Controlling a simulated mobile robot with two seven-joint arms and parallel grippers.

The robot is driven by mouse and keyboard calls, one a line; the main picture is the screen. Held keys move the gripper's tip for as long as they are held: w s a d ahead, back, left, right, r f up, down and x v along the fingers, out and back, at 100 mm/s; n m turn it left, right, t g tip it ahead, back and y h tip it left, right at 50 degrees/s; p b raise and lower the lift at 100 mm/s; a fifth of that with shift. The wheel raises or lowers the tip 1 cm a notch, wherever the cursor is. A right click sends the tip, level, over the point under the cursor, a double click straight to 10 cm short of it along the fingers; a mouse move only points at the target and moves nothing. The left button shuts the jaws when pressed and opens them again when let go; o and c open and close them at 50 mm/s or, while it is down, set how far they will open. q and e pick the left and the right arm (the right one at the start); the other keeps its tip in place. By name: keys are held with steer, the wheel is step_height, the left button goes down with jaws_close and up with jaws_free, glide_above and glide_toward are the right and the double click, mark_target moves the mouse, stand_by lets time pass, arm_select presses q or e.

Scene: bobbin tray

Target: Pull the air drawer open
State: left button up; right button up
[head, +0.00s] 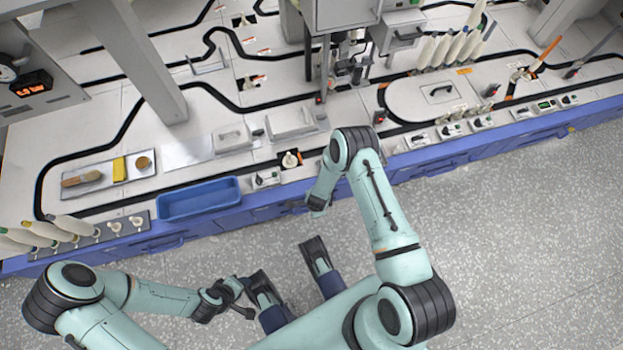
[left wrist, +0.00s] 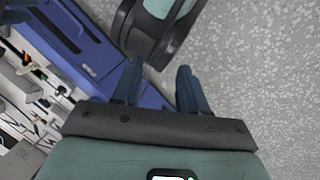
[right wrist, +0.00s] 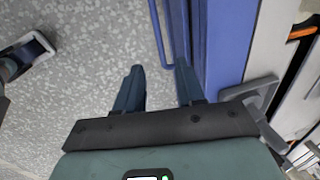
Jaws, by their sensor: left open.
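A blue cabinet front (head: 400,160) runs along the bench edge, with drawers set in it. No drawer label is legible, so I cannot tell which is the air drawer. My right gripper (head: 317,205) is close to this front, partly hidden by its arm. In the right wrist view its fingers (right wrist: 158,72) are apart and empty. A blue bar handle (right wrist: 165,45) stands off the blue front (right wrist: 228,45) just ahead of the fingertips. My left gripper (head: 240,292) is open and empty over the floor; its parted fingers (left wrist: 158,70) show in the left wrist view.
A blue bin (head: 200,212) sits at the bench edge. Bobbins (head: 40,235) stand at the left. A grey tray (head: 72,175) holds a brush, a yellow block and a round tin. The speckled floor (head: 520,220) at the right is clear.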

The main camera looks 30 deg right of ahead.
steer(key=f+b, duration=0.1)
steer(key=f, duration=0.2)
steer(key=w+f+b, duration=0.1)
steer(key=f, duration=0.3)
steer(key=f+b, duration=0.1)
steer(key=f, duration=0.2)
steer(key=shift+w+d+f+b, duration=0.25)
steer(key=shift+w+d+b, duration=0.05)
steer(key=shift+w+b, duration=0.1)
arm_select(q)
steer(key=w+a+f+t+y, duration=0.1)
steer(key=w+a+f+t, duration=0.1)
steer(key=w, duration=0.4)
step_height(320, 180, down, 2)
steer(key=shift+a+f, duration=0.2)
steer(key=shift+a, duration=0.35)
steer(key=shift+w, duration=0.1)
arm_select(e)
jaws_close()
